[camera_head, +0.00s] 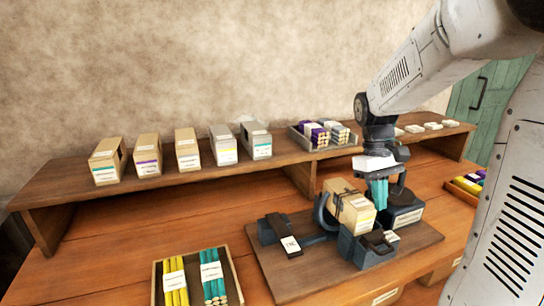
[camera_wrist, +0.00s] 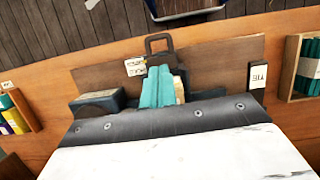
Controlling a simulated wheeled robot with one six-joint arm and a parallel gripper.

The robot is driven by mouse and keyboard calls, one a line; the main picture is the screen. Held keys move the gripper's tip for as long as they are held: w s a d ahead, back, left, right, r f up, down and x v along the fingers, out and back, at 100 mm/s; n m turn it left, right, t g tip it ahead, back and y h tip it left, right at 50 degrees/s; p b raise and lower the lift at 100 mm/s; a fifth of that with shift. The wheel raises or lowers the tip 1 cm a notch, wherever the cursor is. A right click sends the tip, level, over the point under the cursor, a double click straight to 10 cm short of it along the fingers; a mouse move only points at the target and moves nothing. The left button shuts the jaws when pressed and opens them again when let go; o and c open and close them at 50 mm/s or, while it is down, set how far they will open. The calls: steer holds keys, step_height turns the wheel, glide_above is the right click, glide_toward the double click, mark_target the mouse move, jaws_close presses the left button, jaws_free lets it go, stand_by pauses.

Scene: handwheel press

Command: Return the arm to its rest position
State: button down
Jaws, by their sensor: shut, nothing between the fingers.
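My gripper (camera_head: 379,197) is at the right of the head view, pointing down over the wooden press board. Its teal fingers are shut together with nothing seen between them. In the wrist view the fingers (camera_wrist: 160,75) stand side by side in the middle, in front of the board. My arm reaches in from the upper right and bends down to the gripper. A cardboard box (camera_head: 352,211) sits in the dark press fixture (camera_head: 365,250), just left of the fingers. Whether the fingers touch anything there cannot be told.
A raised shelf (camera_head: 160,184) behind carries several cartons (camera_head: 186,150) and a grey tray (camera_head: 343,146) of bundles. A wooden tray (camera_head: 241,298) of yellow and teal bundles stands at the front. A black labelled block (camera_head: 290,246) lies on the board's left. Air above the left bench is clear.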

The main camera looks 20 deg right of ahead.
steer(key=s+a+r+t, duration=0.2)
steer(key=s+a, duration=0.5)
steer(key=a, duration=0.1)
steer(key=s+a+r+t, duration=0.2)
steer(key=s+a+t, duration=0.1)
steer(key=s+a, duration=0.5)
steer(key=shift+r, duration=0.4)
steer(key=shift+a, duration=0.1)
